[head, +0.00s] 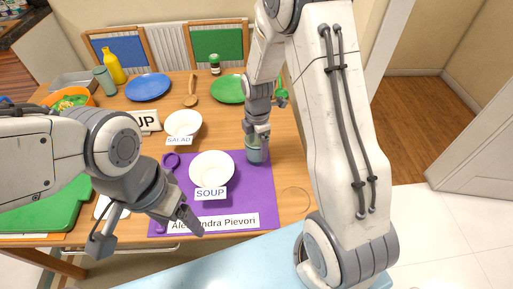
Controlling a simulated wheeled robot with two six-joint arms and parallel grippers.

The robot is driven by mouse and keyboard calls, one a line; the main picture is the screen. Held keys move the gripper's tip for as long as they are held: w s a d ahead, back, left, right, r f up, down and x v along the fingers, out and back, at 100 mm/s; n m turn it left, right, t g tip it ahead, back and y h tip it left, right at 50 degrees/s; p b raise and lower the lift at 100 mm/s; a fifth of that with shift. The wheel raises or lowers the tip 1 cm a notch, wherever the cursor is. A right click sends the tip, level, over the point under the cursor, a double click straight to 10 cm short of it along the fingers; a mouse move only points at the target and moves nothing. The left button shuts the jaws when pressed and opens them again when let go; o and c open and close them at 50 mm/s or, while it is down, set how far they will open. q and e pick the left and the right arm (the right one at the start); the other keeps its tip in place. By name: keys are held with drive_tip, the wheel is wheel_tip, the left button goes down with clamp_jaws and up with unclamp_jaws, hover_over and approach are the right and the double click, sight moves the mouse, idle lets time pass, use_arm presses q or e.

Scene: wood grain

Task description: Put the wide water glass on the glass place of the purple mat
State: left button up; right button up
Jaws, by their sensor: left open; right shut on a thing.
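The purple mat (252,192) lies at the table's near edge, with a name card reading "Alessandra Pievori" (208,223) along its front. My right gripper (257,138) is shut on a greenish see-through glass (256,153), taken to be the wide water glass. The glass is at the mat's upper right corner; I cannot tell whether it touches the mat. The gripper hides its upper part. My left gripper (148,238) is open and empty over the mat's front left edge.
A white bowl (212,168) with a "SOUP" label stands on the mat. A "SALAD" bowl (183,123) stands behind it. A faint round outline (295,200) lies right of the mat. Blue (148,87) and green plates (228,89) are farther back. A green board (45,208) is at left.

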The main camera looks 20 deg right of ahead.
drive_tip(key=shift+f, duration=0.7)
drive_tip(key=shift+f, duration=0.2)
drive_tip(key=o, duration=1.3)
drive_tip(key=shift+c, duration=0.2)
drive_tip(key=shift+r, duration=0.15)
